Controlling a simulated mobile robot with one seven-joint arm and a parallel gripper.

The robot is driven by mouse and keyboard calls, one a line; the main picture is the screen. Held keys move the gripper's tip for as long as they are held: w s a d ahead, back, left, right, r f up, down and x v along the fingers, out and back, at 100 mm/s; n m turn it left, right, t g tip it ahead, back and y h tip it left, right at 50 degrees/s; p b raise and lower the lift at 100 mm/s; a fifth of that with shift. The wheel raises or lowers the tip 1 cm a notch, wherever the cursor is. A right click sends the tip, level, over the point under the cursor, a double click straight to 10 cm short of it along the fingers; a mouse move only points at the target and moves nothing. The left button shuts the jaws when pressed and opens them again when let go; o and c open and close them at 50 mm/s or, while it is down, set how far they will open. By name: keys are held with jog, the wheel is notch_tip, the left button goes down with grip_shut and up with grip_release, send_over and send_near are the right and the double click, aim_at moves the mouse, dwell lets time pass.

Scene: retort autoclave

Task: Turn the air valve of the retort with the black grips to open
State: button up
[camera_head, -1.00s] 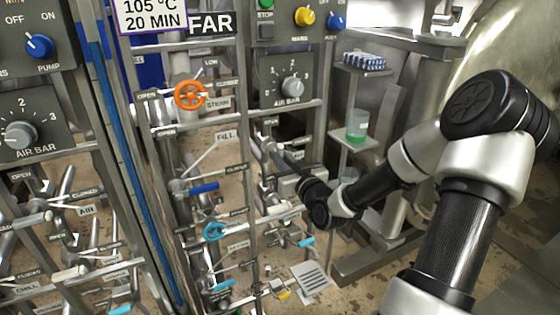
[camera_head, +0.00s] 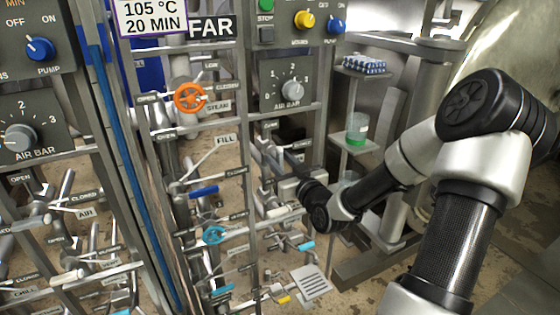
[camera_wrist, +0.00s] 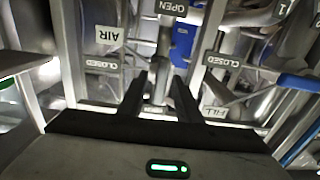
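My gripper (camera_wrist: 158,88) shows in the wrist view with its two dark fingers apart. A grey metal bar (camera_wrist: 164,50) stands upright in line with the gap between them; whether it is the valve handle or a pipe, and whether the fingers touch it, I cannot tell. An AIR label (camera_wrist: 113,35) is to the left, an OPEN label (camera_wrist: 173,7) above and a CLOSED label (camera_wrist: 103,66) lower left. In the head view my gripper (camera_head: 270,168) reaches into the pipework of the panel marked FAR (camera_head: 212,27). Black grips cannot be made out; my wrist hides part of the valve.
An orange handwheel (camera_head: 189,98) is up and left of my gripper. A blue-handled lever (camera_head: 204,191) and a light-blue handwheel (camera_head: 214,235) are lower left. A shelf with a green-based beaker (camera_head: 356,130) stands to the right. Posts and pipes crowd the gripper closely.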

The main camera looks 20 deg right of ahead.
jog(key=s+p, duration=1)
jog(key=s, duration=0.7)
jog(key=shift+s+d+p, duration=0.2)
jog(key=shift+d+p, duration=0.1)
jog(key=shift+p, duration=0.1)
dwell(0.7)
